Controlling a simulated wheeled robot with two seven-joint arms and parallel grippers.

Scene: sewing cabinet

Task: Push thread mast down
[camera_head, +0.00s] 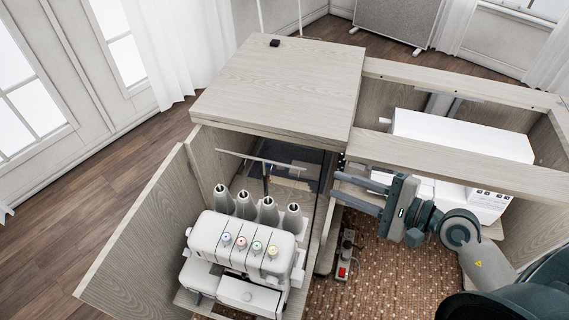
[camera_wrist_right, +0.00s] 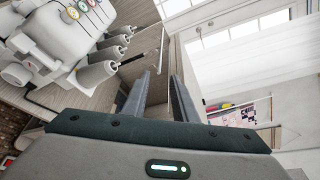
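The white serger (camera_head: 240,245) with several grey thread cones stands in the open cabinet; it also shows at the upper left of the right wrist view (camera_wrist_right: 65,45). Its thread mast (camera_head: 266,180) rises behind the cones, a thin dark pole topped by a pale crossbar (camera_head: 240,157). My right gripper (camera_head: 335,185) is to the right of the mast, apart from it, with its fingers pointing left. In the right wrist view its two fingers (camera_wrist_right: 160,75) stand apart with nothing between them. My left gripper is not in view.
The wooden cabinet top (camera_head: 285,85) lies behind the mast. The open door (camera_head: 145,235) is at the left. A wooden rail (camera_head: 440,155) and a white machine (camera_head: 465,135) are near my right arm. A power strip with a red switch (camera_head: 344,262) is below the gripper.

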